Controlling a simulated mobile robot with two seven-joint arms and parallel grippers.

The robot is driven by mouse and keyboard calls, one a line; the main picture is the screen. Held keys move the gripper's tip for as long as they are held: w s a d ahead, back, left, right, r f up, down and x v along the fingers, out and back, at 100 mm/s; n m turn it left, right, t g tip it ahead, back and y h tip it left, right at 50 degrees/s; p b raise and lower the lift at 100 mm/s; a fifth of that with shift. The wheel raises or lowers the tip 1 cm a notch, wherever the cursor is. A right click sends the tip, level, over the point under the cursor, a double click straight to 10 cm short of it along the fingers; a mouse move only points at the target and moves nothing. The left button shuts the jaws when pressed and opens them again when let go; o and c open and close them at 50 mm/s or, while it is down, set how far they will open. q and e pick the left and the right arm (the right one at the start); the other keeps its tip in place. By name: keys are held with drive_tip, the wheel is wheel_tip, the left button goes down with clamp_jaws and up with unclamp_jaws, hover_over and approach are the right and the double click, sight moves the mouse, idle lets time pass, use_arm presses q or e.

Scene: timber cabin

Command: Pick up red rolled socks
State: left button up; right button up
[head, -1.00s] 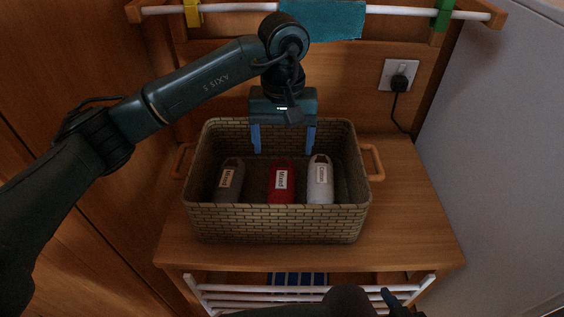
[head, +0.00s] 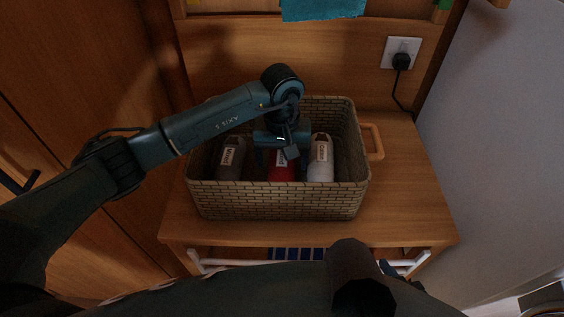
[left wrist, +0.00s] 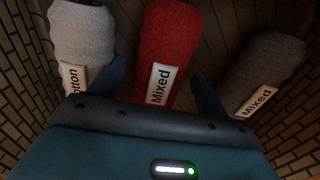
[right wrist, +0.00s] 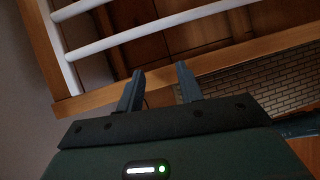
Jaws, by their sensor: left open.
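The red rolled socks (head: 282,172) lie in the woven basket (head: 275,199), between a grey roll and a white roll. In the left wrist view the red socks (left wrist: 170,50) carry a "Mixed" label and lie between the fingers. My left gripper (head: 281,150) is down inside the basket over the red socks, pointing down. Its fingers (left wrist: 160,85) are open, one on each side of the red roll; I cannot tell whether they touch it. My right gripper (right wrist: 158,85) is apart from the basket, its fingers spread with nothing between them.
The white roll (head: 320,160) and dark grey roll (head: 231,160) lie close on either side. The basket walls stand around them on a wooden bench (head: 405,190). A socket with a plug (head: 401,60) is on the back panel. White rails (right wrist: 150,32) show near my right gripper.

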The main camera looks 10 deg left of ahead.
use_arm(q)
drive_tip(key=shift+f, duration=0.55)
drive_tip(key=c, duration=1.1)
